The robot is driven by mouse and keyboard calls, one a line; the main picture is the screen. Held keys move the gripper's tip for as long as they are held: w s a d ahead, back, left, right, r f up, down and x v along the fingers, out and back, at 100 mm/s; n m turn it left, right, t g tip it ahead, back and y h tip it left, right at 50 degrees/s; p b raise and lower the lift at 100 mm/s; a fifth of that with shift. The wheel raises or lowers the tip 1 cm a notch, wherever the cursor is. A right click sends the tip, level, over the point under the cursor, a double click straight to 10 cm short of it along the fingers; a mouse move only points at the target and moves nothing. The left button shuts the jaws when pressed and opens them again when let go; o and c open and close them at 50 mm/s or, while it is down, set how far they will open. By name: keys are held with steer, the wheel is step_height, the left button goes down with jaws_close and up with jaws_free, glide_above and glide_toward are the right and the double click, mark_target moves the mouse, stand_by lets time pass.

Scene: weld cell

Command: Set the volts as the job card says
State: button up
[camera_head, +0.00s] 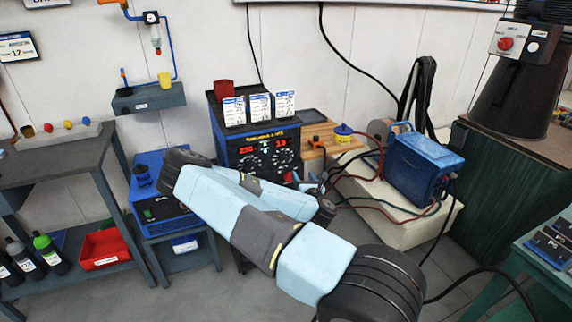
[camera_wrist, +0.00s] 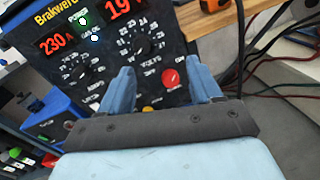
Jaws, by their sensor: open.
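The welding machine (camera_head: 219,126) stands at the middle of the head view, its lower front hidden behind my arm. In the wrist view its dark panel has a red display (camera_wrist: 54,45) reading 230 A and another (camera_wrist: 122,10) starting 19, cut off by the top edge. The black volts knob (camera_wrist: 143,45) is under the second display and the amps knob (camera_wrist: 84,73) is to its left. Three white cards (camera_head: 259,107) stand on the machine, their text too small to read. My gripper (camera_wrist: 160,70) is open and empty before the panel, below the volts knob; a red button (camera_wrist: 172,77) shows between its fingers.
A red cup (camera_head: 223,90) stands on the machine behind the cards. A blue box-shaped unit (camera_head: 422,165) with cables sits on a pale block to the right. A wooden board (camera_head: 316,133) holds an orange item. A dark shelf bench (camera_head: 62,146) is at the left.

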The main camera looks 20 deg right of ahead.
mark_target(285, 161)
steer(key=w+n, duration=0.1)
steer(key=w, duration=0.3)
steer(key=w+a+n+y, duration=0.1)
steer(key=w, duration=0.4)
steer(key=w+f+n+y, duration=0.1)
steer(key=w+n, duration=0.1)
steer(key=w, duration=0.2)
steer(key=shift+w+a, duration=0.2)
steer(key=shift+a, duration=0.2)
steer(key=shift+c, duration=0.4)
steer(key=c, duration=1)
steer(key=shift+o, duration=0.2)
